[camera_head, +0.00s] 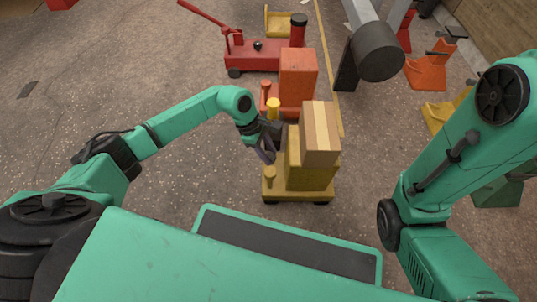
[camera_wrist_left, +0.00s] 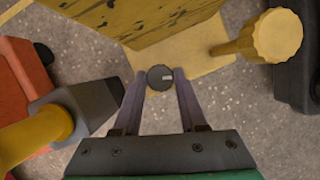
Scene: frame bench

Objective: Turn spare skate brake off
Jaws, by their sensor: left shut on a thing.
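A yellow skate (camera_head: 318,184) stands on the floor ahead of me, carrying a tall yellow block and wooden blocks (camera_head: 319,133). My left gripper (camera_head: 267,153) is at its left side. In the left wrist view, my left gripper (camera_wrist_left: 160,84) is shut on a small round dark knob (camera_wrist_left: 159,76) with a pale mark on its top. The knob sits beside the yellow skate's deck (camera_wrist_left: 200,62). A yellow post (camera_wrist_left: 275,38) rises to its right. In the head view the fingers hide the knob. My right arm shows at the right, but its gripper does not.
An orange skate (camera_head: 298,85) stands just behind the yellow one. A red floor jack (camera_head: 252,56) is farther back. A grey cylinder (camera_head: 378,52) hangs at upper right, with orange stands (camera_head: 427,73) beyond.

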